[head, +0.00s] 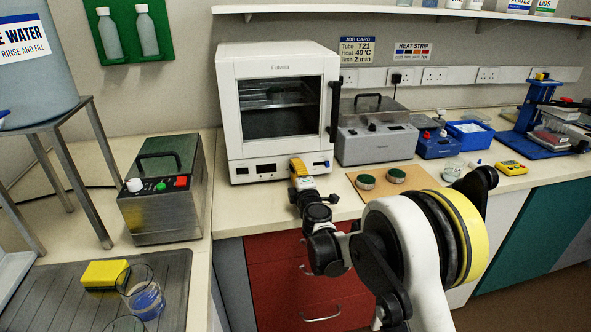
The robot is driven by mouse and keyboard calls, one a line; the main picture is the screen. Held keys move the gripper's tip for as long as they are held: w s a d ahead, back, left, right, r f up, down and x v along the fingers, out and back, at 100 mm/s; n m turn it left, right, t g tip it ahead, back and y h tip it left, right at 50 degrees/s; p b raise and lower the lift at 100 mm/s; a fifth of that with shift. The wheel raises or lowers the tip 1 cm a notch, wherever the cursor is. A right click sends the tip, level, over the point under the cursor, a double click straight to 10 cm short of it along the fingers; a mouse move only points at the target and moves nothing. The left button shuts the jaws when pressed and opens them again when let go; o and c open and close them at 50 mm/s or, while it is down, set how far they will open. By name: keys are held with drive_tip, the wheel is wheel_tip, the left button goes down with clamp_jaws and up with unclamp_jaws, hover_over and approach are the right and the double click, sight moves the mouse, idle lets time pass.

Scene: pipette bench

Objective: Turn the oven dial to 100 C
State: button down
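The oven (236,120) is a white cabinet with a dark glass door, shut, and a black handle on its right side. Its control panel (252,161) runs below the door and has small dark displays, with a small blue mark near its right end. My gripper (297,164) is at the right half of this panel, its tip in front of it. It covers part of the panel. I cannot make out the dial, its pointer or any temperature marks. Whether my gripper touches the panel, and whether its fingers are open or shut, cannot be told.
A grey lidded device (372,142) stands close right of the oven. Two green-topped round pieces lie on a tan board (408,178) beside my arm. A metal bath (160,215) with knobs stands at left. Red drawers (272,255) are below the counter edge.

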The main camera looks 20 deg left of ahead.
drive_tip(key=c, duration=1.2)
unclamp_jaws()
drive_tip(key=v, duration=1.2)
drive_tip(key=shift+s, duration=0.1)
